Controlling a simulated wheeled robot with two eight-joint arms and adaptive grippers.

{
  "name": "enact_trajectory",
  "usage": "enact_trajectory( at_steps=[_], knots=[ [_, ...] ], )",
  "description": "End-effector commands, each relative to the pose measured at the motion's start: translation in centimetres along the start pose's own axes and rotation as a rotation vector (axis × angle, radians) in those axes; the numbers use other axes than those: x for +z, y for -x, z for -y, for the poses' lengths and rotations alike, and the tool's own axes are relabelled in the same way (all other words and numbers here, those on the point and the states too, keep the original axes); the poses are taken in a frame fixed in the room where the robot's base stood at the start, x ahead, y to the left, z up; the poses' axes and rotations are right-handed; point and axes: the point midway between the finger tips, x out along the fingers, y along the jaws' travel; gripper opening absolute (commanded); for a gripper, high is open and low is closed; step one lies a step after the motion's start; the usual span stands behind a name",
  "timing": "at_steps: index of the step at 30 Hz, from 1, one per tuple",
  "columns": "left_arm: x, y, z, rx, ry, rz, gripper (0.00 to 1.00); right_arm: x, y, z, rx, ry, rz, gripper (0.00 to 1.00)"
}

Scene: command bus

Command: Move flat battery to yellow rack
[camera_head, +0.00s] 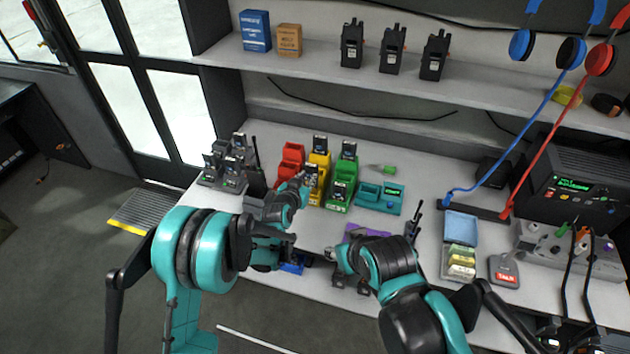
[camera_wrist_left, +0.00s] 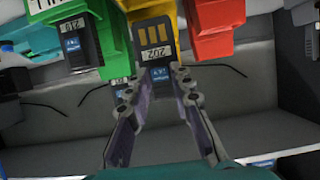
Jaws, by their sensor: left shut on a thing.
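The yellow rack (camera_head: 325,160) stands on the counter between a red and a green rack. It also shows in the left wrist view (camera_wrist_left: 124,30). A dark battery (camera_wrist_left: 153,45) with gold contacts and a label reading 202 lies at the yellow rack's slot. My left gripper (camera_head: 303,183) is at the yellow rack's front. In the left wrist view, its fingertips (camera_wrist_left: 157,86) close on the battery's near end. How deep the battery sits is hard to tell. My right gripper (camera_head: 332,254) is low over the counter's front, and its fingers are too small to read.
The red rack (camera_head: 290,160) and green rack (camera_head: 342,185) stand close on either side, with batteries in the green one. A teal device (camera_head: 380,196) is to the right. Radios (camera_head: 225,165) stand at the left. A shelf (camera_head: 330,68) overhangs the back.

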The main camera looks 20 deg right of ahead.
Motion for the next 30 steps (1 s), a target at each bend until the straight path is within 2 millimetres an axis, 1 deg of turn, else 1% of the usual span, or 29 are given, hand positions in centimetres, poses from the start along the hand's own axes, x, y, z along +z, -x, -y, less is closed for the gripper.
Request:
enact_trajectory(
  at_steps=[8,30],
  knots=[
    [0.6,-0.2,0.0,0.000,0.000,0.000,0.00,0.2,-0.3,0.0,0.000,0.000,0.000,0.40],
    [3.9,-1.5,-0.1,0.001,0.000,0.000,0.00,1.2,-1.7,0.0,0.000,0.000,0.000,0.40]
  ],
)
